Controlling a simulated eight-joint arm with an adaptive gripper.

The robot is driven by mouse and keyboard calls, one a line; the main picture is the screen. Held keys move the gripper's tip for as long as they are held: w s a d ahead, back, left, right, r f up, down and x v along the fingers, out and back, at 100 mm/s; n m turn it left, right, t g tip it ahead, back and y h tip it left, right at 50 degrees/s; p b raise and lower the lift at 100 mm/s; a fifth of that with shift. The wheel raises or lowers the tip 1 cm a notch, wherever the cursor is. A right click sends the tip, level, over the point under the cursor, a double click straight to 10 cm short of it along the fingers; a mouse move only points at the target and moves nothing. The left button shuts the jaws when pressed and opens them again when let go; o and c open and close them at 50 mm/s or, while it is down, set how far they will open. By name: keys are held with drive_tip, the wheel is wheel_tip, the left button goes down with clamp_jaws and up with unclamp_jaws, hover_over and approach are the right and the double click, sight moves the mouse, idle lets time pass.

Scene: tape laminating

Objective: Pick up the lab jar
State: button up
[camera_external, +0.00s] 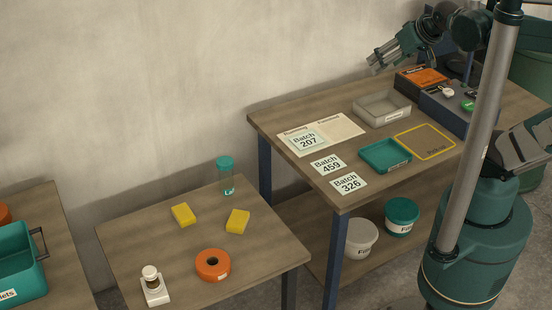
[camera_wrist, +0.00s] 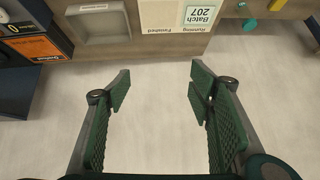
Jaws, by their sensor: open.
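The lab jar (camera_external: 226,176) looks like the tall clear jar with a teal lid. It stands upright near the back corner of the small wooden table in the external view. A small teal shape, probably its lid (camera_wrist: 250,25), shows at the upper right of the wrist view. My gripper (camera_external: 374,62) is raised near the far end of the larger workbench, well away from the jar.
Yellow sponges (camera_external: 183,214) (camera_external: 237,221), an orange tape roll (camera_external: 213,265) and a white-based bottle (camera_external: 153,284) share the small table (camera_external: 125,245). The workbench holds cards, a grey tray (camera_external: 382,109), a teal tray (camera_external: 385,155) and boxes. Tubs stand on its lower shelf.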

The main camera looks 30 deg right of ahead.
drive_tip(key=w+a+r+m+t+y, duration=0.35)
drive_tip(key=w+a+r, duration=0.55)
drive_tip(key=w+a, duration=0.4)
drive_tip(key=w+a+r+m+t+y, duration=0.2)
drive_tip(key=w+a+r+m+t, duration=0.15)
drive_tip(key=w+a+r, duration=0.9)
drive_tip(key=w+a+f+m+t+h+b, duration=0.2)
drive_tip(key=w+a+m+t, duration=0.4)
drive_tip(key=w+a+m, duration=0.45)
drive_tip(key=w+a+f+m+t+h, duration=0.1)
drive_tip(key=w+a+f+m+h, duration=0.3)
drive_tip(key=a+f+m+h, duration=0.35)
drive_tip(key=m+g+h, duration=0.8)
drive_tip(key=m, duration=1.1)
approach(222, 167)
drive_tip(key=b+x, duration=0.1)
drive_tip(key=x, duration=0.3)
drive_tip(key=shift+w+d+r, duration=0.1)
drive_tip(key=shift+w+d, duration=0.05)
drive_tip(key=shift+w, duration=0.1)
